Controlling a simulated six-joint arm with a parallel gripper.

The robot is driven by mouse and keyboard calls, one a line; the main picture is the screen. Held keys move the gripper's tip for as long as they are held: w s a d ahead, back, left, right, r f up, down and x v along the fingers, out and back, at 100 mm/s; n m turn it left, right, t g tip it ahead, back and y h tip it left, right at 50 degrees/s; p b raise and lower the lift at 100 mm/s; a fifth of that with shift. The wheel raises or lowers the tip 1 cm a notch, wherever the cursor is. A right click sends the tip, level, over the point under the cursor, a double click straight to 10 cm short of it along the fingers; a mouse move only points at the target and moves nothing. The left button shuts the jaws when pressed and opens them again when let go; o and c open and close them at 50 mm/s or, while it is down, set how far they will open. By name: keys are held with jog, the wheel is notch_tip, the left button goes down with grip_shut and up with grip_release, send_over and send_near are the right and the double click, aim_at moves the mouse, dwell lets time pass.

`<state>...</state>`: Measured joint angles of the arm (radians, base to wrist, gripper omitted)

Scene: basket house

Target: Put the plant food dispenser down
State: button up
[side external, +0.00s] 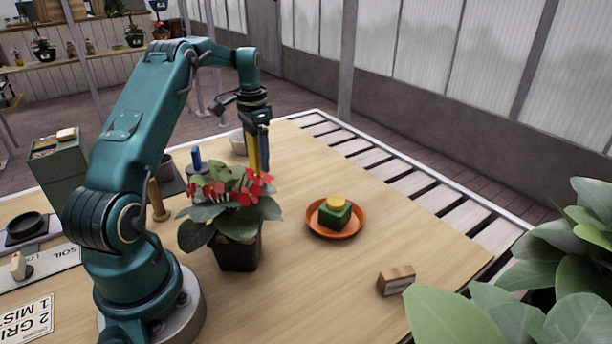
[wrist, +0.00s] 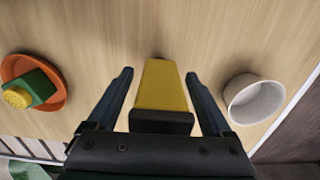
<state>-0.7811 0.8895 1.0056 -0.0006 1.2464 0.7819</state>
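The plant food dispenser appears to be the tall yellow block with a black end (wrist: 160,85). It stands between my fingers in the wrist view, black end toward the camera. In the side view its yellow side (side external: 253,150) shows between the fingers, behind the red flowers, which hide its lower end. I cannot see its contact with the table there. My gripper (wrist: 160,76) points down around the dispenser. Its two dark blue fingers are spread, with a narrow gap on each side of the block. In the side view the gripper (side external: 258,158) is over the table's far part.
A red-flowered potted plant (side external: 238,251) stands in front of my gripper. An orange saucer (side external: 320,232) with a green block and yellow top is to the right. A white bowl (wrist: 255,101) is close beside the gripper.

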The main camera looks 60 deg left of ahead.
aim_at(249, 129)
jog(key=shift+r, duration=0.15)
jog(key=shift+r, duration=3.8)
jog(key=shift+s, duration=0.1)
jog(key=shift+s+r, duration=0.15)
jog(key=shift+s, duration=0.4)
jog(key=s+d+r+t, duration=0.1)
jog(key=d+r, duration=0.1)
jog(key=d, duration=0.3)
jog(key=s+d+r+t+y, duration=0.1)
jog(key=d+r, duration=0.1)
jog(key=d, duration=0.4)
jog(key=s+d+r, duration=0.1)
jog(key=d+r, duration=0.2)
jog(key=d, duration=0.2)
jog(key=s+d+f+t+h, duration=0.1)
jog(key=s+d+f+t, duration=0.2)
jog(key=s+d, duration=0.6)
jog(key=d, duration=0.2)
jog(key=shift+s+d+f+t, duration=0.25)
jog(key=shift+d+f+t, duration=0.05)
jog(key=shift+d+f, duration=0.1)
